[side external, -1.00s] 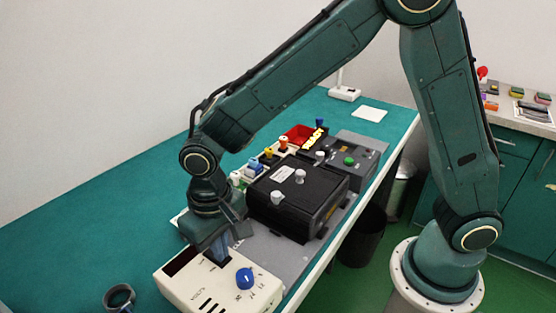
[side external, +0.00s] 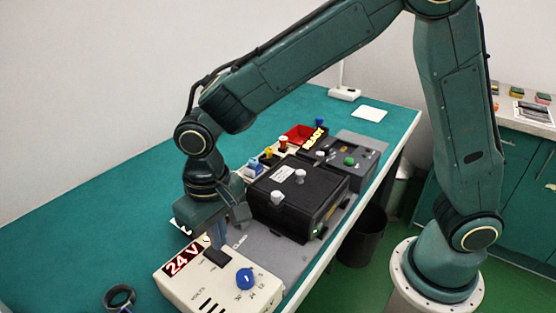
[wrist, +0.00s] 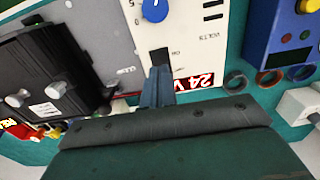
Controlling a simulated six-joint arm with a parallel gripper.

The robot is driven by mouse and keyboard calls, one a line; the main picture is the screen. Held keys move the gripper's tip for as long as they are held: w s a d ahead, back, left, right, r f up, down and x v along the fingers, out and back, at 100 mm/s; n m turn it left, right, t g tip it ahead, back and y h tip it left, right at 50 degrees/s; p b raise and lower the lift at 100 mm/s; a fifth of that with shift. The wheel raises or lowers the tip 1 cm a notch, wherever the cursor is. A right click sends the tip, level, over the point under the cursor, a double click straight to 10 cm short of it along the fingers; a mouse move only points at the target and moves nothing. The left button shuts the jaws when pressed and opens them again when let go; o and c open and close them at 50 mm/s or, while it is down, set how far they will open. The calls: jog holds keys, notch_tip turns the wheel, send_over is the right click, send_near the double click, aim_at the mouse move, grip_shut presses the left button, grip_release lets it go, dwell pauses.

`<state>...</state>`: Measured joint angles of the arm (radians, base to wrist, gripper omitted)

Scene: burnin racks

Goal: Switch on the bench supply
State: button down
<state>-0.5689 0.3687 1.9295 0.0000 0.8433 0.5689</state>
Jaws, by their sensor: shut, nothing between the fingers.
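The bench supply (side external: 190,290) is a cream box at the front of the bench. Its display (side external: 184,261) is lit and reads 24 V in red. It has a blue knob (side external: 245,279) and a black rocker switch (side external: 217,257) beside the display. My gripper (side external: 216,244) is shut and empty, its fingertips right at or just above the switch; I cannot tell whether they touch. In the wrist view my gripper's fingers (wrist: 159,72) point at the switch (wrist: 160,56), partly covering that area, with the lit display (wrist: 194,82) beside them.
A black case (side external: 295,200) with grey knobs stands behind the supply, with a small green light on its front. A grey box with a green button (side external: 349,161) is farther back. A lit yellow READY sign (side external: 314,138) stands near a red bin (side external: 297,132). Black ring (side external: 119,297) lies left.

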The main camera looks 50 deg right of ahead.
jog(key=shift+r, duration=1.75)
jog(key=shift+d+r, duration=0.1)
jog(key=s+d+r+t, duration=0.1)
jog(key=s+d+r, duration=0.2)
jog(key=d+r, duration=0.3)
jog(key=s+d+r+t, duration=0.1)
jog(key=s+d+r, duration=0.2)
jog(key=d, duration=0.4)
jog(key=s+d+r+t, duration=0.1)
jog(key=s+d+t, duration=0.2)
jog(key=s+d, duration=0.6)
jog(key=shift+s+t, duration=0.3)
jog(key=shift+s, duration=0.65)
jog(key=shift+r, duration=0.1)
